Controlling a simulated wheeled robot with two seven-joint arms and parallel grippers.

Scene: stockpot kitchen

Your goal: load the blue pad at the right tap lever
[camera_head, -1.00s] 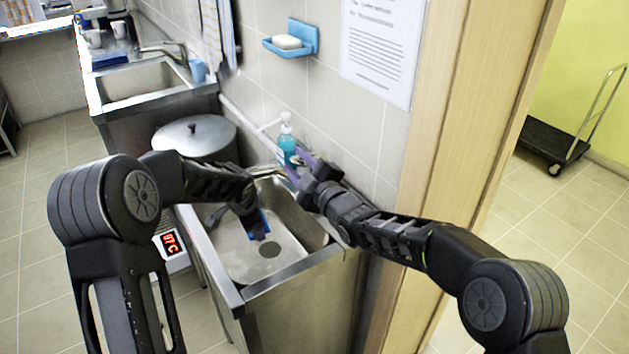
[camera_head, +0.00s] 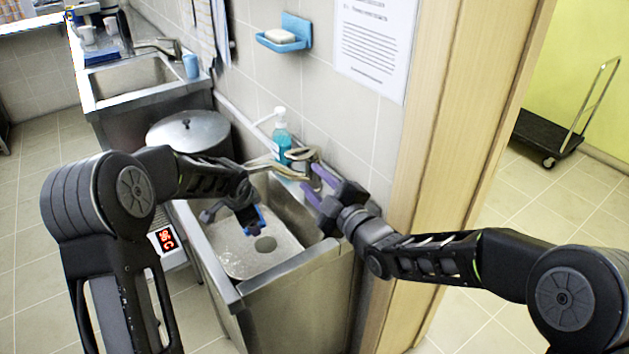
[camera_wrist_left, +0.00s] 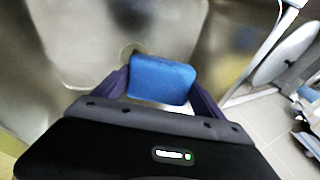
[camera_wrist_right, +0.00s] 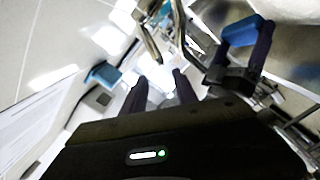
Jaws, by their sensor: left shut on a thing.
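The blue pad (camera_head: 262,218) is held in my left gripper (camera_head: 250,222) above the near sink basin. In the left wrist view the pad (camera_wrist_left: 162,79) sits between both fingers. It also shows in the right wrist view (camera_wrist_right: 242,32). The metal tap (camera_head: 300,157) stands at the wall side of the near sink; it is partly in view in the right wrist view (camera_wrist_right: 150,32). Its right lever is hard to make out. My right gripper (camera_head: 315,184) is open and empty, in front and to the right of the tap, apart from it.
The near sink (camera_head: 290,258) has a dark drain. A soap bottle (camera_head: 281,138) stands behind the tap. A lidded stockpot (camera_head: 188,130) is at the left, near a red digital display (camera_head: 166,239). A wooden door frame (camera_head: 455,150) bounds the right side.

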